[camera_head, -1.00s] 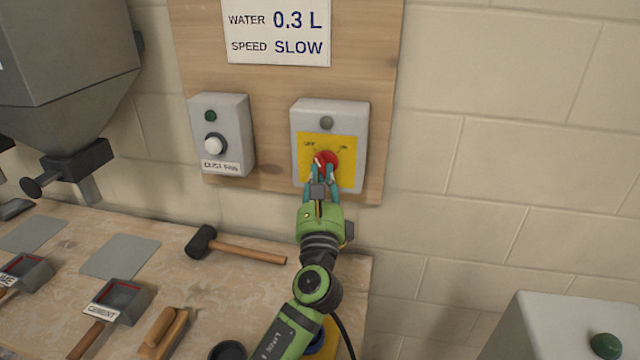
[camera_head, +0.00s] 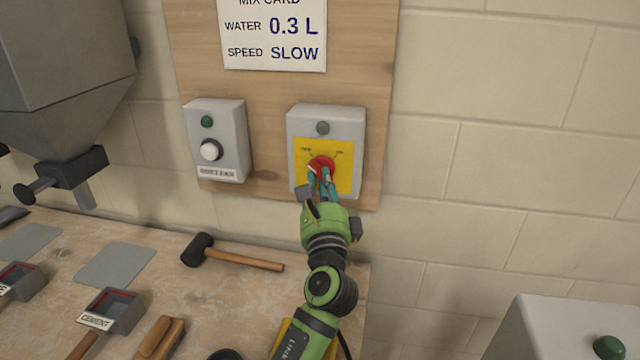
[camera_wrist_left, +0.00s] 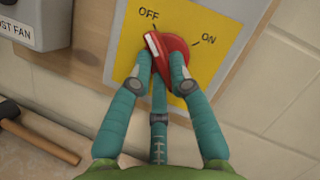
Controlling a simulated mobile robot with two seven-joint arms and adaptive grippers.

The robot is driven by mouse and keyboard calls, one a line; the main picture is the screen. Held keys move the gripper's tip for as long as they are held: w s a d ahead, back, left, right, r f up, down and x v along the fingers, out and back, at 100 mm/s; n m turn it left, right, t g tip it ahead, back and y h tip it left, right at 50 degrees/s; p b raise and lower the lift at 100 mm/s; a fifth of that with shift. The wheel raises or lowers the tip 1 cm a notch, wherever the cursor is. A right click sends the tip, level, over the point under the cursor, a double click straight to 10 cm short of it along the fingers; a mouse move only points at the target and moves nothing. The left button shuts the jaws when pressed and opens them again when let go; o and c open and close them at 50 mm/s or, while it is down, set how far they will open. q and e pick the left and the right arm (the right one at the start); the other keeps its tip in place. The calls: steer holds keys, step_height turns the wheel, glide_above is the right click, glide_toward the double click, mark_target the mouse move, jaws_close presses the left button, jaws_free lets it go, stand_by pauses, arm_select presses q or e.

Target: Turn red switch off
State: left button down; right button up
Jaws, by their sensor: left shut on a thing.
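The red switch (camera_head: 321,162) is a round knob on a yellow plate, in a grey box (camera_head: 355,128) on the wooden board. My left gripper (camera_head: 323,174) is shut on the knob, its teal fingers coming from below. In the left wrist view the red knob (camera_wrist_left: 178,47) sits between the fingertips, partly hidden by them. Its white mark is at the knob's left side, just below the OFF label and well away from ON. The round lamp (camera_head: 323,128) above the plate looks grey. My right gripper is not seen.
A dust fan box (camera_head: 231,128) with a white button is to the left. Below is a bench (camera_head: 190,290) with a black mallet (camera_head: 230,254), a cement scoop (camera_head: 115,309) and a wooden float (camera_head: 160,338). A grey box with a green button (camera_head: 608,347) stands at lower right.

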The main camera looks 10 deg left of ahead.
arm_select(q)
steer(key=shift+r, duration=0.1)
steer(key=c, duration=1.1)
jaws_free()
steer(key=shift+c, duration=0.2)
steer(key=v, duration=1.2)
